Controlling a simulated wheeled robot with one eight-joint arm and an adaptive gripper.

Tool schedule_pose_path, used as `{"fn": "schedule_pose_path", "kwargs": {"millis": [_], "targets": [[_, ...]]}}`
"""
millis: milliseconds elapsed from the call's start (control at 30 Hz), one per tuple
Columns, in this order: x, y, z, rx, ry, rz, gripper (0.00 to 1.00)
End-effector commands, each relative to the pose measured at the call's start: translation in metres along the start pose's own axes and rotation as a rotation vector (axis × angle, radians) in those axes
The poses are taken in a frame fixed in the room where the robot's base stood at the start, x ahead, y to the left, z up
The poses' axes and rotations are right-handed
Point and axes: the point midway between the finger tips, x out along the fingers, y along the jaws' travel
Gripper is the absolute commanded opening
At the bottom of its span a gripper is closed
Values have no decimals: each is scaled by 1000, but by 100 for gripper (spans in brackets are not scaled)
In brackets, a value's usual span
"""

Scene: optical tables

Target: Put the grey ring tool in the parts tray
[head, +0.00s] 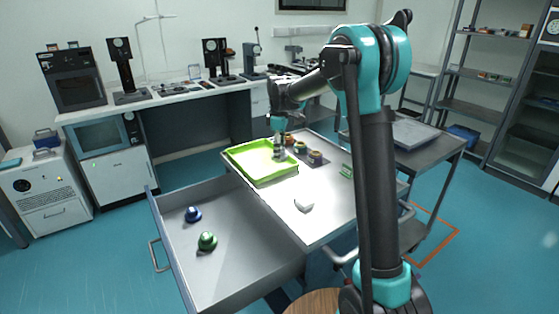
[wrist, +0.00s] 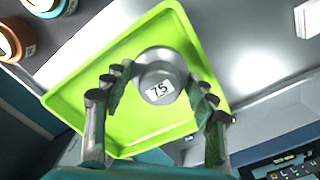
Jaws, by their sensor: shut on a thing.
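The grey ring tool (wrist: 160,72) is a round grey piece with a white label reading 75. My gripper (wrist: 158,84) is shut on it, with a finger on each side. In the head view my gripper (head: 278,142) points down over the right part of the lime green parts tray (head: 241,158). The tray's bare floor (wrist: 88,88) shows behind the tool in the wrist view. I cannot tell whether the tool touches the tray floor. The fingers and wrist hide part of the tool in the head view.
Several ring tools, among them a brown one (head: 300,147), stand just right of the tray. A white piece (head: 304,204) lies on the tabletop nearer me. An open drawer (head: 235,265) at the left holds a blue knob (head: 193,213) and a green knob (head: 207,240).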

Motion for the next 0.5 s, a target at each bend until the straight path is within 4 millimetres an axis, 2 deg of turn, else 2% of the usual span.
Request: {"fn": "schedule_pose_path", "kwargs": {"millis": [300,500], "targets": [[35,0,0,0,0,0,26],[38,0,0,0,0,0,26]]}}
